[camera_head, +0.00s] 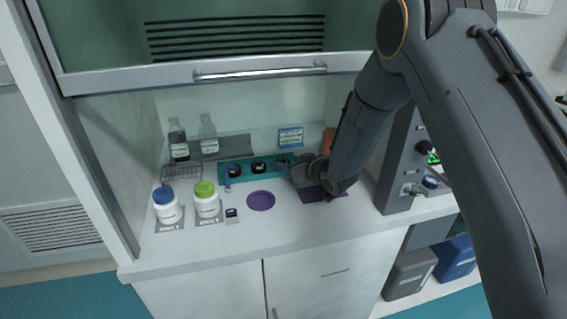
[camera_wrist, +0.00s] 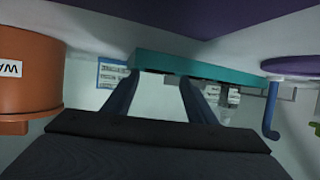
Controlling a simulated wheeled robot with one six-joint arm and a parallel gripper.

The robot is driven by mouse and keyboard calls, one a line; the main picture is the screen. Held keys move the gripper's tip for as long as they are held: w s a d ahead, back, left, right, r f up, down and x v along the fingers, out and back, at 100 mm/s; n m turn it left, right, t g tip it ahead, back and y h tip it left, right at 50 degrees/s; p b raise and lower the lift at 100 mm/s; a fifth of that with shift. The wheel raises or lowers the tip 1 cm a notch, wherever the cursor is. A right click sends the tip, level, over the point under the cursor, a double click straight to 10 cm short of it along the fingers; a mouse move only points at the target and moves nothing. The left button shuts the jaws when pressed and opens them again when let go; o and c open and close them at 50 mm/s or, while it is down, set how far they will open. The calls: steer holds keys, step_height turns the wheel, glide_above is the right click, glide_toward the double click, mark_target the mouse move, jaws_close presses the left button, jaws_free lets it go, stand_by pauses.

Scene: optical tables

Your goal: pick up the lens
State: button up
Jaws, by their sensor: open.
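No object is clearly recognisable as the lens in either view. In the head view, a teal tray (camera_head: 223,180) at the back of the worktop holds small dark round pieces, one (camera_head: 233,169) at left and another (camera_head: 258,167) in the middle. I cannot tell whether any is the lens. My gripper (camera_head: 297,174) is low by the tray's right end, partly hidden by my arm. In the wrist view, my gripper (camera_wrist: 158,82) has its two fingers apart, with nothing visible held between them. The teal tray (camera_wrist: 200,67) lies beyond the fingertips.
A purple disc (camera_head: 261,201) and purple mat (camera_head: 312,194) lie on the worktop. Blue-capped (camera_head: 167,206) and green-capped (camera_head: 207,201) jars stand left, with bottles (camera_head: 178,142) behind. An orange container (camera_wrist: 30,75) stands close at left in the wrist view. A grey instrument (camera_head: 398,165) stands right.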

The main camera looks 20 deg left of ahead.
mark_target(281, 160)
steer(key=shift+p+x, duration=0.55)
steer(key=shift+x, duration=1.25)
steer(key=shift+c, duration=0.3)
steer(key=c, duration=0.7)
steer(key=shift+c, duration=0.5)
steer(key=shift+r, duration=0.2)
